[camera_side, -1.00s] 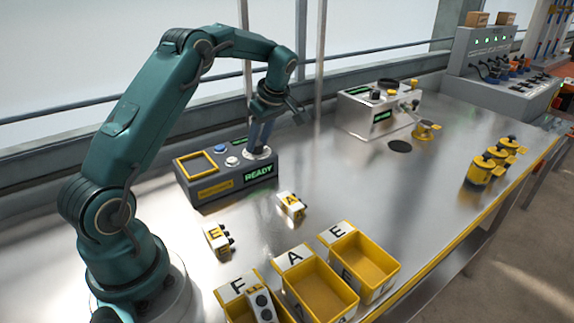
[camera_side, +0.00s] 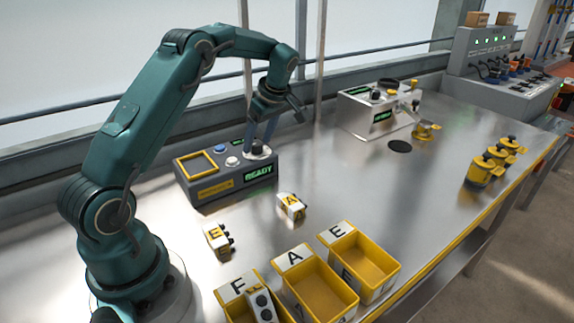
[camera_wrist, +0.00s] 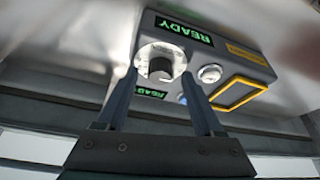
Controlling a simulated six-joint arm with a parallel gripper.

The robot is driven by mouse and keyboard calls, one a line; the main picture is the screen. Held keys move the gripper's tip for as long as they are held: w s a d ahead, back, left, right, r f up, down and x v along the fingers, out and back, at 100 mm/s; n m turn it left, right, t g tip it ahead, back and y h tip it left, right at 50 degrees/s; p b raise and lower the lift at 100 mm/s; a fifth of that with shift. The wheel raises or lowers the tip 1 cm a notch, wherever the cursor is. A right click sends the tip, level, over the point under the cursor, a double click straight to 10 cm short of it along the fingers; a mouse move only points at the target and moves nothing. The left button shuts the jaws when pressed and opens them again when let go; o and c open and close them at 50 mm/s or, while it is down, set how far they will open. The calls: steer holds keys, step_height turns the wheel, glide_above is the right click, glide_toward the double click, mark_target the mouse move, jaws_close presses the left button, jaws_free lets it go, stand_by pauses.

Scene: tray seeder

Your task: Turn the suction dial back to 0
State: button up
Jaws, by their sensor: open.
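The suction dial (camera_side: 257,148) is a dark knob on a pale round plate at the right end of a grey control box (camera_side: 212,187) with a green READY display. In the wrist view the dial (camera_wrist: 160,70) lies between and beyond my two fingertips, with its plate around it; the scale marks are too small to read. My gripper (camera_side: 262,138) points down at the dial, its fingers spread to either side of it. In the wrist view my gripper (camera_wrist: 162,84) is open and holds nothing. Whether a finger touches the dial I cannot tell.
On the box sit a blue button (camera_side: 220,149), a white button (camera_side: 232,161) and a yellow-framed square (camera_side: 197,165). Blocks A (camera_side: 291,206) and E (camera_side: 217,240) lie in front. Yellow bins (camera_side: 318,293) stand nearer. The middle of the metal table is clear.

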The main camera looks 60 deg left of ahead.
steer(key=shift+v, duration=2.4)
steer(key=shift+w+d+r, duration=0.1)
steer(key=shift+w+d, duration=0.05)
steer(key=s+d+r+m+t, duration=0.5)
steer(key=s+d+r+m, duration=0.2)
steer(key=d+r, duration=0.55)
steer(key=s+d+f+m+t+h, duration=0.1)
steer(key=s+d+f+m+h, duration=0.3)
steer(key=s+d+f+m, duration=0.4)
steer(key=s+d+m, duration=0.1)
steer(key=s+m, duration=0.2)
steer(key=m, duration=0.2)
steer(key=shift+f+m+t, duration=0.3)
steer(key=shift+f+m, duration=0.1)
